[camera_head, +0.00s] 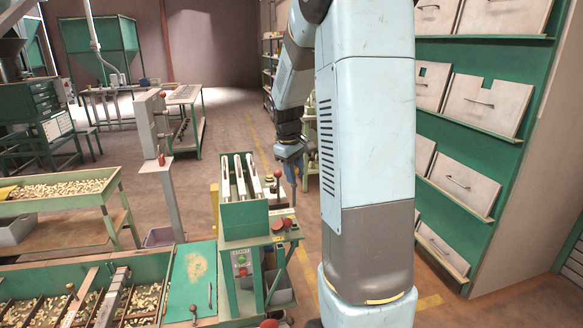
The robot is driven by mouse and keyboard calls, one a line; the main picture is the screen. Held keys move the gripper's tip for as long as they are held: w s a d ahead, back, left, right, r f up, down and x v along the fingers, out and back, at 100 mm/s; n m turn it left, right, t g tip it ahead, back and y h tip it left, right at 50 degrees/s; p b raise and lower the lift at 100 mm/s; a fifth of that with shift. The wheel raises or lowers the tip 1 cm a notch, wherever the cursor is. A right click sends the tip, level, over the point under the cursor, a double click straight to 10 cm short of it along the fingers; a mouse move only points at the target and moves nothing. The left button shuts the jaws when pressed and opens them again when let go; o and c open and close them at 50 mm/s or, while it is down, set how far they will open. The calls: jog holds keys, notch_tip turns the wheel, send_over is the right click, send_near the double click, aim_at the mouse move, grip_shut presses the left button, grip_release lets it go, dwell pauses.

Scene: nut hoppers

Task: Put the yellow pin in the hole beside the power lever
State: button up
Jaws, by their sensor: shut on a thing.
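My gripper (290,152) is at the end of my arm, pointing down, behind and a little right of the green machine (243,217). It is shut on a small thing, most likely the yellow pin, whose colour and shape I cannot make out. A red-knobbed lever (278,174) stands at the machine's right rear, left of and below my gripper. Another red knob (282,224) is on the machine's front right top. I cannot tell which is the power lever. The hole is too small to make out.
Nut trays (60,190) and divided green bins (75,290) lie to the left. A grey post with a red knob (161,160) stands left of the machine. Open floor (235,125) lies behind the machine.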

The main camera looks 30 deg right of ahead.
aim_at(295, 185)
jog(key=shift+d+f, duration=0.1)
jog(key=shift+f, duration=2.45)
jog(key=shift+f, duration=0.7)
jog(key=shift+f, duration=0.1)
notch_tip(295, 185, down, 8)
dwell(1.7)
